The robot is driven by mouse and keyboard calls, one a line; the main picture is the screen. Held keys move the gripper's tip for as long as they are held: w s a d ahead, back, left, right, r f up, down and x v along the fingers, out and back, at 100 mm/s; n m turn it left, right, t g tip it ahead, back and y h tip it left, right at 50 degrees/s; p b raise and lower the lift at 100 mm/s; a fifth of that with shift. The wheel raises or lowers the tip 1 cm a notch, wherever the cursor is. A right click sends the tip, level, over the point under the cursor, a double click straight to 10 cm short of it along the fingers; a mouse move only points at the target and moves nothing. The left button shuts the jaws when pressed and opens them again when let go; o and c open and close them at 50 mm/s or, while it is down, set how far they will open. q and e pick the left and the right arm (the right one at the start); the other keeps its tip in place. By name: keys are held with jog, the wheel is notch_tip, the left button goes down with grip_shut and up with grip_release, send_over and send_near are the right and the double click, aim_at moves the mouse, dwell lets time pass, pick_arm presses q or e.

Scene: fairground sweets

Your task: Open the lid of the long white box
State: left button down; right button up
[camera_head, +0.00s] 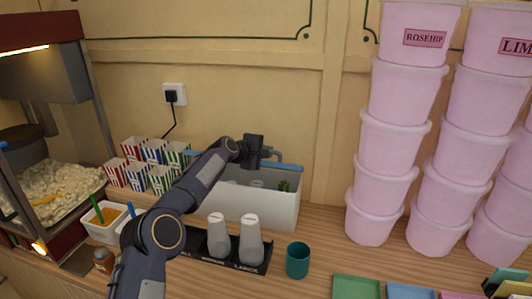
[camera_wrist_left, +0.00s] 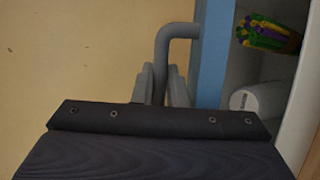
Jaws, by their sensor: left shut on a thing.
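The long white box (camera_head: 262,209) stands on the wooden counter against the back wall. Its lid (camera_head: 285,166) is up and shows as a thin blue strip, nearly edge-on, along the back of the box; the left wrist view shows it as a blue band (camera_wrist_left: 213,60). The box's inside is visible. My left gripper (camera_head: 264,154) is above the box's back edge, shut on the lid's grey bent handle (camera_wrist_left: 161,60). My right gripper is not in view.
Inside the box are a green, yellow and purple bundle (camera_wrist_left: 268,34) and a white cylinder (camera_wrist_left: 262,98). In front are a black rack (camera_head: 222,257) with white bottles and a teal cup (camera_head: 297,260). Striped popcorn boxes (camera_head: 160,180) stand left; pink tub stacks (camera_head: 388,145) stand right.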

pick_arm(q)
jog(key=shift+r, duration=0.15)
jog(key=c, duration=1.7)
grip_release()
jog(key=shift+c, duration=0.2)
jog(key=shift+s+a+b, duration=0.3)
jog(key=shift+s+b, duration=0.05)
jog(key=shift+b, duration=0.15)
jog(key=b+v, duration=0.3)
jog(key=v, duration=0.4)
jog(key=shift+d, duration=0.1)
